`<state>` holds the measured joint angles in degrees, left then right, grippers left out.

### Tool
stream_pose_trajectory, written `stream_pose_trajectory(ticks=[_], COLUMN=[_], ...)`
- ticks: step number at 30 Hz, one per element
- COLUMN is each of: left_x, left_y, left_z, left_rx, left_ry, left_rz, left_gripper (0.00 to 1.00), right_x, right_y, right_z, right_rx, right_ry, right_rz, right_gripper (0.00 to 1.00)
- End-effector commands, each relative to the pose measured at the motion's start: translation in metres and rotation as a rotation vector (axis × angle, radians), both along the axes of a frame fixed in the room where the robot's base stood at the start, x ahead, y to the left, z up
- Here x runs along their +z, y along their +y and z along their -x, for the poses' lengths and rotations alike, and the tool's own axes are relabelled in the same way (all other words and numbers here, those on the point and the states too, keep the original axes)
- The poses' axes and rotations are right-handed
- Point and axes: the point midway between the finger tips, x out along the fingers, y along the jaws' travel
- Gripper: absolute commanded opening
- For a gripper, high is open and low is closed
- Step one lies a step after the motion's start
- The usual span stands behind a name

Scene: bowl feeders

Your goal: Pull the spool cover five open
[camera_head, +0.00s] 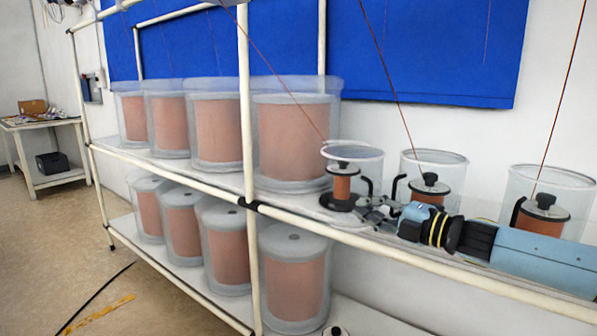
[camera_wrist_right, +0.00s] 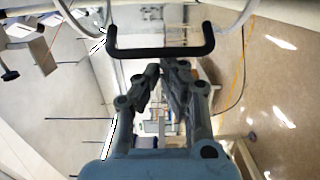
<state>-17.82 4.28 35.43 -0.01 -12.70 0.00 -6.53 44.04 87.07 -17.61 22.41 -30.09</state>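A clear spool cover (camera_head: 352,152) with a black bar handle (camera_head: 370,187) stands around a small copper-coloured spool (camera_head: 341,187) on the upper shelf. No number shows, so I cannot tell if it is cover five. My right gripper (camera_head: 366,212) is low in front of this cover, close to its handle. In the right wrist view a black U-shaped handle (camera_wrist_right: 160,53) lies across the picture just past my right gripper's fingertips (camera_wrist_right: 165,68). A narrow gap shows between the fingers, and nothing is clearly held. My left gripper is out of view.
Two similar clear covers (camera_head: 436,158) (camera_head: 551,180) stand to the right, partly behind my right arm. Large clear drums (camera_head: 296,95) fill the shelves to the left. A white rail (camera_head: 420,262) runs along the shelf front, with a post (camera_head: 246,110). Thin wires run upward.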

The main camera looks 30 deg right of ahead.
Motion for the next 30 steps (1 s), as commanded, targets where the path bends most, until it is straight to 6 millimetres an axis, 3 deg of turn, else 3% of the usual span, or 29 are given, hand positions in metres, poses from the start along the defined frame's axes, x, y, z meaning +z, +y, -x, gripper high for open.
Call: stream_pose_trajectory(ticks=[6, 12, 30], left_x=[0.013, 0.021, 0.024], left_y=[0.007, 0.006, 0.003], left_z=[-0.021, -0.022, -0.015], left_rx=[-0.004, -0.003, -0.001], left_ry=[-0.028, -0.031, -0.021], left_rz=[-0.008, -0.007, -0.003], left_gripper=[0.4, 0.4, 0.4], right_x=[0.001, -0.001, -0.002], right_y=[-0.024, -0.039, -0.049], right_z=[0.019, 0.029, 0.035], right_rx=[0.048, 0.048, 0.047], right_ry=[0.006, 0.005, 0.003], right_rz=[0.0, -0.001, 0.0], right_gripper=[0.0, 0.0, 0.0])
